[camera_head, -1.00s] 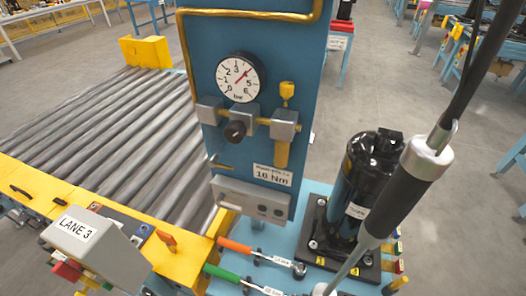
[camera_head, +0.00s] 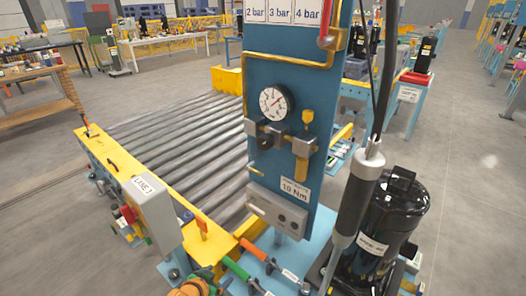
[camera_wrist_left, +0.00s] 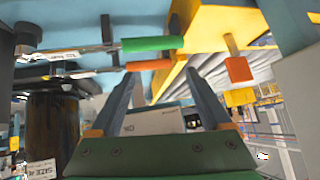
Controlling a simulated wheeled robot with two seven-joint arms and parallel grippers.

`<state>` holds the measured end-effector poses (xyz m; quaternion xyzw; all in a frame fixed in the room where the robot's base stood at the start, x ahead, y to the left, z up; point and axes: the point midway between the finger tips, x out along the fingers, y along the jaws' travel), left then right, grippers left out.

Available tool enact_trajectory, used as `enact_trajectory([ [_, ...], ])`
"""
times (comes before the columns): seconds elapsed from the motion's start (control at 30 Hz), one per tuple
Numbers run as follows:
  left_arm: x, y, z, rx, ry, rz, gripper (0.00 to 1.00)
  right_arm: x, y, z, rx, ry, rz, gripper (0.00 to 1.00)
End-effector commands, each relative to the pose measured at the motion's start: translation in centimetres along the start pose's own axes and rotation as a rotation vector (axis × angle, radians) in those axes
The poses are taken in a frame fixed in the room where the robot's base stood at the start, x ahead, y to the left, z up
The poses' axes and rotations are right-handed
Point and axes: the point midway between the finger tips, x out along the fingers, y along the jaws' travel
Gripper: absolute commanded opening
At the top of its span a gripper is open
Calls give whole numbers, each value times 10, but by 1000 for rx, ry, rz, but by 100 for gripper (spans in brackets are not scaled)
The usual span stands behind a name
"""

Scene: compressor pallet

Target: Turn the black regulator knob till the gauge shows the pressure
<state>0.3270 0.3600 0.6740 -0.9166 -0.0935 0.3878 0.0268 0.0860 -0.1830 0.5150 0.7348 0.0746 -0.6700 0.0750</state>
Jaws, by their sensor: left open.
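The round white pressure gauge (camera_head: 275,102) is on the upright blue panel (camera_head: 290,75). Its red needle points to the upper right, near 4 as far as I can read. The black regulator knob (camera_head: 271,138) sticks out below the gauge, among grey fittings. Cards reading 2 bar, 3 bar and 4 bar (camera_head: 312,13) are at the panel's top. My left gripper (camera_head: 212,281) is low at the bottom edge, well below the knob and apart from it. In the left wrist view its two fingers (camera_wrist_left: 162,78) are spread with nothing gripped. My right gripper is not in view.
Green (camera_head: 236,268) and orange (camera_head: 252,249) handled tools lie below the panel. A black compressor (camera_head: 387,225) and a hanging driver (camera_head: 352,205) stand to the right. A roller conveyor (camera_head: 170,145) and a LANE 3 box (camera_head: 153,210) are at left.

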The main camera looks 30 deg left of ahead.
Motion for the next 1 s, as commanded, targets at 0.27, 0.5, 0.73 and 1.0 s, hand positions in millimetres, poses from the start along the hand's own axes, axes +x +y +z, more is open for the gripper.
enact_trajectory([
  [0.27,-81,-40,-220,4,469,29,81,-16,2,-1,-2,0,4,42],
  [0.5,-192,-8,-347,105,799,164,81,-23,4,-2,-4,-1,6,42],
  [0.73,-184,0,-374,110,822,176,81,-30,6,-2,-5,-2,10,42],
  [1.0,-156,7,-399,109,817,174,81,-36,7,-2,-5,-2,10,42],
])
